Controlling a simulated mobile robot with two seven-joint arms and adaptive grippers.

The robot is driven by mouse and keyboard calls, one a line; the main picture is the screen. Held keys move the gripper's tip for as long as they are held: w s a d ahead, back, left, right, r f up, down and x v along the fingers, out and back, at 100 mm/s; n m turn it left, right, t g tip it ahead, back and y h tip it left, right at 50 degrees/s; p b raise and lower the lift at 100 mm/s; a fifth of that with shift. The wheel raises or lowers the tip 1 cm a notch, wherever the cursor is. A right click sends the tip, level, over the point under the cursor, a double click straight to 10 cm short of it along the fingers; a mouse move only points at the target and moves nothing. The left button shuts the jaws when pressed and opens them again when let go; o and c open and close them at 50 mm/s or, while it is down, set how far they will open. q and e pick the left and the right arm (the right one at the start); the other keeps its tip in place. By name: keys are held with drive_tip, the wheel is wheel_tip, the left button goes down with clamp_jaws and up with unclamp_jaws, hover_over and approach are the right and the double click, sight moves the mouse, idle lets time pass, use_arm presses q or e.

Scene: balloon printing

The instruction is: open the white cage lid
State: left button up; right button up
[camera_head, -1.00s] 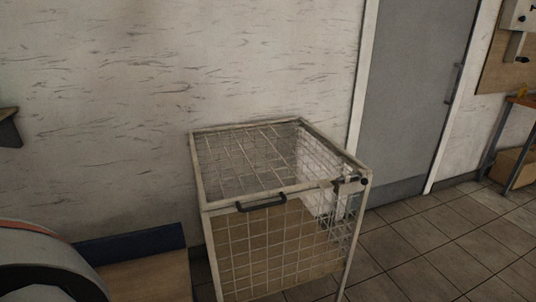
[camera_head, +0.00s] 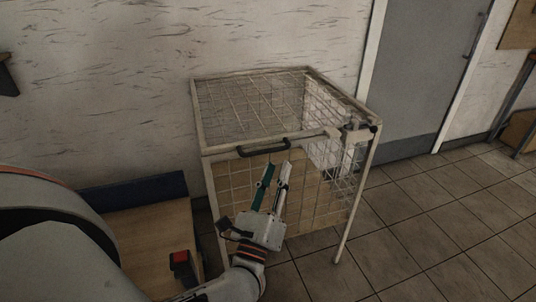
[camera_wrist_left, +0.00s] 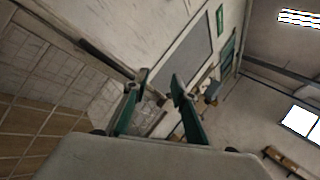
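The white cage (camera_head: 210,190) is a wire-mesh box standing on the tiled floor. Its lid (camera_head: 250,98) is a mesh panel lying flat and closed on top. A dark bar handle (camera_head: 263,149) is on the lid's front edge. My left gripper (camera_head: 278,165) is in front of the cage, just below the handle, with its fingers pointing up. The fingers are apart with nothing between them. The open fingers also show in the left wrist view (camera_wrist_left: 159,84), beside the cage mesh (camera_wrist_left: 30,125). Whether a finger touches the handle I cannot tell. My right gripper is out of view.
A latch-like fitting (camera_head: 360,130) sits at the cage's front right top corner. A wooden surface with a dark blue edge (camera_head: 135,192) is left of the cage. A grey door (camera_head: 425,70) is behind at right. The tiled floor (camera_head: 440,220) at right is clear.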

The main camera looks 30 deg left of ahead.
sight(266, 151)
use_arm(q)
drive_tip(key=shift+w+a+f+n+g+y, duration=0.4)
drive_tip(key=shift+w+a+n+g+y, duration=0.25)
drive_tip(key=shift+w+a+n, duration=1.25)
drive_tip(key=shift+w+a+f+n+g+y, duration=0.45)
drive_tip(key=shift+w+a+n+g, duration=0.45)
drive_tip(key=shift+n, duration=1.8)
drive_tip(key=shift+w+a+f+n+g+y, duration=0.3)
drive_tip(key=shift+w+a+n+g+y, duration=0.35)
drive_tip(key=shift+w+a+n, duration=1.25)
drive_tip(key=shift+s+d+n, duration=0.35)
drive_tip(key=shift+s+n, duration=0.05)
drive_tip(key=shift+s, duration=0.05)
clamp_jaws()
